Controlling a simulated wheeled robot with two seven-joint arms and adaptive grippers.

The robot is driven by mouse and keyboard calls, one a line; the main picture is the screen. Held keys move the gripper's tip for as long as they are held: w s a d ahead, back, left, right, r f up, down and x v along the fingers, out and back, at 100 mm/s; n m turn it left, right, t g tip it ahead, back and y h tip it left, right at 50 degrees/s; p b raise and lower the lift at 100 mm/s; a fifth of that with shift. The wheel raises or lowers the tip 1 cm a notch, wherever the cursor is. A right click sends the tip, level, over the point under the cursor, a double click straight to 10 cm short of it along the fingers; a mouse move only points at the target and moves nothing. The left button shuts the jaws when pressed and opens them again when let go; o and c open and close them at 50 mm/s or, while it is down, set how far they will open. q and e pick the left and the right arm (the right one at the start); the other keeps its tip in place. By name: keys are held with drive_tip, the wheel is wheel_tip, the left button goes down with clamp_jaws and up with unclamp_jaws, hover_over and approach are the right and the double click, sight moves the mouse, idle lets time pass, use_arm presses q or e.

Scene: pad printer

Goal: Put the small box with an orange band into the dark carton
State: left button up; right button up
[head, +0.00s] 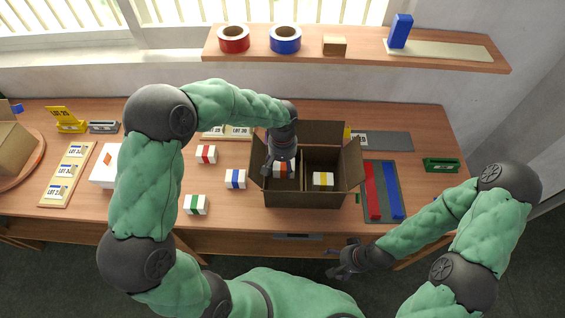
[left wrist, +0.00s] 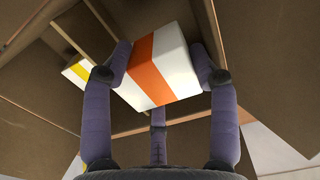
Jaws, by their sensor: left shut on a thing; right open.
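The small white box with an orange band (left wrist: 155,66) is between the fingers of my left gripper (left wrist: 160,75) in the left wrist view. In the head view my left gripper (head: 281,166) is over the left compartment of the dark carton (head: 304,199), shut on the box, whose banded top (head: 284,170) shows below the fingers. Whether the box touches the carton's floor I cannot tell. A white box with a yellow band (head: 323,179) lies in the right compartment. My right gripper (head: 343,262) is open and empty in front of the table.
White boxes with red (head: 206,154), blue (head: 235,179) and green (head: 195,205) bands stand left of the carton. A dark mat with a red bar (head: 372,190) and a blue bar (head: 390,190) lies right of it. The carton's flaps stand open around it.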

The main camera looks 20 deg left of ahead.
use_arm(q)
drive_tip(key=shift+f+b, duration=3)
drive_tip(key=shift+f, duration=1.2)
drive_tip(key=o, duration=1.3)
drive_tip(key=shift+c, duration=0.2)
drive_tip(key=shift+r+p, duration=4.05)
drive_tip(key=shift+r, duration=1.95)
